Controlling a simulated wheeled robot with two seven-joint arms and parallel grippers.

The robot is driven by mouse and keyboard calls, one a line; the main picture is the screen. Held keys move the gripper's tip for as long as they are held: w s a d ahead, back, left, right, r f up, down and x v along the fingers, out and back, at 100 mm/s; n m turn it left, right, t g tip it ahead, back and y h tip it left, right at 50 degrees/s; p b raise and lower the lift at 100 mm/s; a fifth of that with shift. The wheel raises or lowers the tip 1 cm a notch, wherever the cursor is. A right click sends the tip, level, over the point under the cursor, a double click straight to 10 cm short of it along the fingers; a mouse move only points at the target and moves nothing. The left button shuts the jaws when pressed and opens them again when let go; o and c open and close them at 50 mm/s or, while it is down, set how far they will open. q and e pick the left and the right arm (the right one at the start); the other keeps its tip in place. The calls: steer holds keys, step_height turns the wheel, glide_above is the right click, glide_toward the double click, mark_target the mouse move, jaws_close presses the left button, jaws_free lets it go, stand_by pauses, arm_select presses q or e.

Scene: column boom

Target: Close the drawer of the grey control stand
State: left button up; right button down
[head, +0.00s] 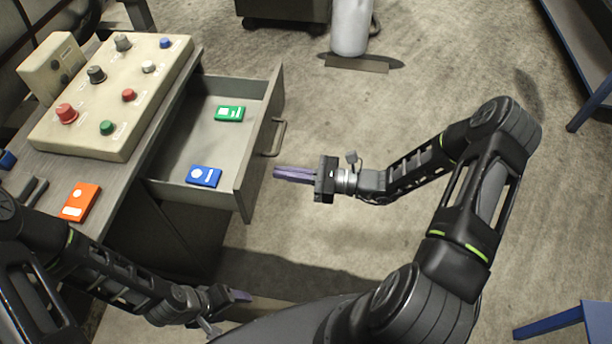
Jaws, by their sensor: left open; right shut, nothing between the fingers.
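The grey control stand (52,162) is at the left, and its drawer (240,160) is pulled out toward the right. The drawer front has a bar handle (279,138) on its outer face. A green card (230,113) and a blue card (204,176) lie inside the drawer. My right gripper (277,173) is shut and empty, its fingers pointing left, close to the drawer front below the handle; I cannot tell if it touches. My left gripper (248,296) is open and empty at the bottom, below the drawer in the picture.
A beige control box (130,92) with several knobs sits on the stand top, with an orange card (80,202) in front of it. A white cylinder (351,25) stands on the floor at the back. Blue-framed furniture (575,318) is at the right.

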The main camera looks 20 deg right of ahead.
steer(key=shift+x, duration=1.8)
steer(key=b, duration=0.5)
glide_toward(187, 169)
steer(key=w+a+r, duration=0.1)
steer(key=a, duration=0.1)
steer(key=w+a+r, duration=0.2)
steer(key=a, duration=0.1)
steer(key=w+a+r, duration=0.1)
steer(key=w+a, duration=0.1)
steer(key=a, duration=0.1)
steer(key=shift+w+a+r, duration=0.2)
steer(key=shift+r, duration=0.1)
steer(key=shift+a+r, duration=0.25)
steer(key=shift+a, duration=0.1)
